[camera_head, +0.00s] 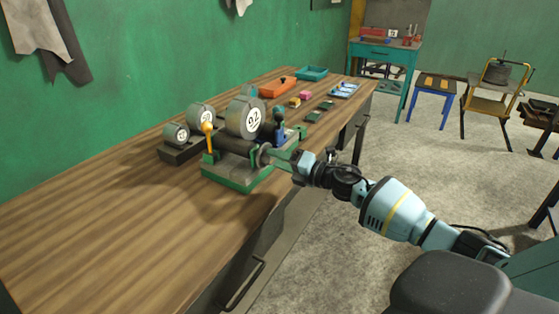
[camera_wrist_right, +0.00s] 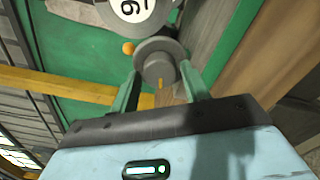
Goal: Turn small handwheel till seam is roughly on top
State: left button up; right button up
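The small handwheel (camera_wrist_right: 158,62) is a grey stepped disc on the near right end of the machine on the bench; it also shows in the head view (camera_head: 264,154). A short orange mark (camera_wrist_right: 160,84) shows at the lower edge of its front hub in the right wrist view; I cannot tell whether it is the seam. My right gripper (camera_wrist_right: 160,69) is open, its green fingers on either side of the hub, with narrow gaps seeming to show. It reaches the wheel from the right in the head view (camera_head: 273,157). My left gripper is out of view.
The machine has a green base (camera_head: 238,181), a large numbered dial (camera_head: 245,118) and an orange-knobbed lever (camera_head: 208,140) close to the wheel. Smaller dials (camera_head: 176,135) stand to its left. Trays and small blocks lie farther back. The bench's near left is clear.

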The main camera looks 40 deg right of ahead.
jog(key=shift+o, duration=1.3)
jog(key=v, duration=0.7)
jog(key=shift+s+b, duration=0.4)
jog(key=shift+b, duration=0.05)
jog(key=shift+d, duration=0.15)
